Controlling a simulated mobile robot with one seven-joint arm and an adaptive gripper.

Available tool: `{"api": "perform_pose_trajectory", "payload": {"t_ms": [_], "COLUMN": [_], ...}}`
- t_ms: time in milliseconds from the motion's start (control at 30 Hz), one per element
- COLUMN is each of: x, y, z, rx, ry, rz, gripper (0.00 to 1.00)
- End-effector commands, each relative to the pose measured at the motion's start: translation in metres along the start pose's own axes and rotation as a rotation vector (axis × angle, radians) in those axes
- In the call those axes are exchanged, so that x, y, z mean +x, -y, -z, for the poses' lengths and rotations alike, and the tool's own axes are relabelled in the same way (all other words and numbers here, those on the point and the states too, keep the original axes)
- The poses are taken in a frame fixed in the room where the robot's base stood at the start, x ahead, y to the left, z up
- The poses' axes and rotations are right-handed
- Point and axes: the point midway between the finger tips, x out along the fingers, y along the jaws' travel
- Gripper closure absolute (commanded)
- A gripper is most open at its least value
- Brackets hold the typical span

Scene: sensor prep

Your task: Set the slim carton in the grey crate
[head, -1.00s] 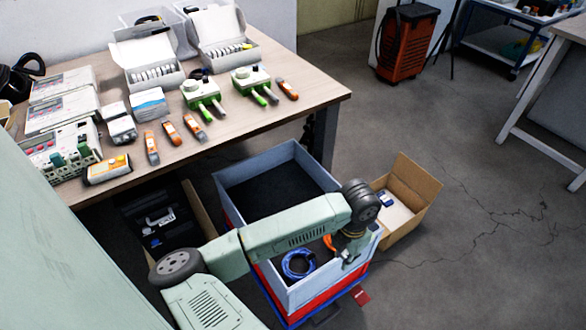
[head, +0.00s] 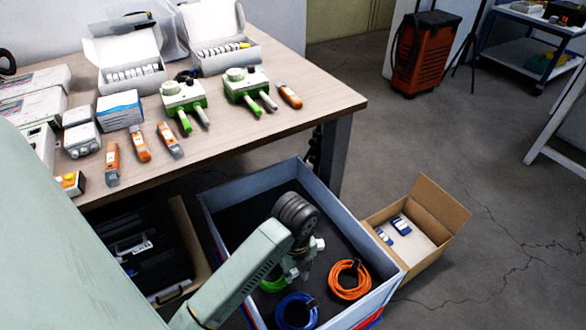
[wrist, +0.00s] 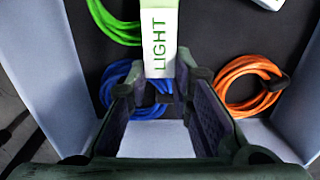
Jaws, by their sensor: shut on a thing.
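In the head view my gripper (head: 298,268) is over the inside of the grey crate (head: 250,187), and I cannot make out the carton clearly there. The crate has a dark floor and also shows in the wrist view (wrist: 45,65). I cannot tell whether the carton touches the floor.
In the crate lie a green cable coil (head: 272,285), a blue coil (head: 296,312) and an orange coil (head: 349,280). A cardboard box (head: 440,205) with small blue-and-white items stands to the right. The workbench (head: 330,98) is behind. The crate's far part looks clear.

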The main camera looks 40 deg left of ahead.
Motion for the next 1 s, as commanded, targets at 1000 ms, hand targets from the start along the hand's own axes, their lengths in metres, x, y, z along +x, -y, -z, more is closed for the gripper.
{"api": "perform_pose_trajectory", "payload": {"t_ms": [1000], "x": [0.029], "y": [0.158], "z": [-0.032], "rx": [0.003], "ry": [-0.001], "rz": [-0.001], "gripper": [1.0]}}
